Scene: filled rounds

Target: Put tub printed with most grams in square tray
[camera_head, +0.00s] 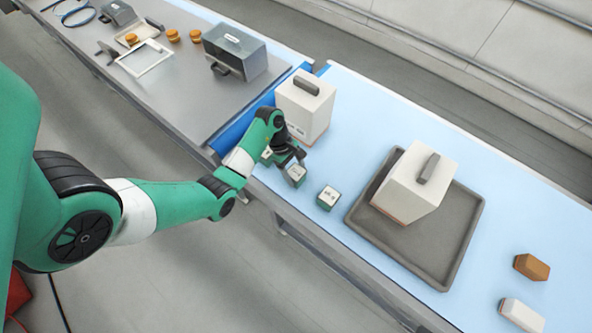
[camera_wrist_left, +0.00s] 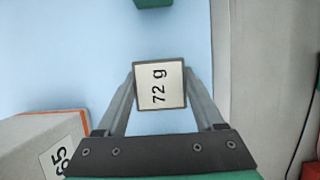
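My left gripper (camera_head: 292,166) is around a small tub (camera_head: 295,176) near the table's front edge. In the left wrist view this tub (camera_wrist_left: 160,86) reads "72 g", and the gripper's fingers (camera_wrist_left: 160,95) press close on both its sides. A green tub (camera_head: 328,197) with a white label stands to its right; its print is too small to read. Another small green tub (camera_head: 267,155) is partly hidden behind my wrist. The dark grey square tray (camera_head: 420,250) lies right of them. My right gripper is not in view.
A tall white handled box (camera_head: 415,185) stands in the tray, taking its upper part. A similar box (camera_head: 305,110) stands behind my gripper; its label partly reads "65" in the wrist view (camera_wrist_left: 62,158). A brown block (camera_head: 531,267) and white block (camera_head: 521,315) lie far right.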

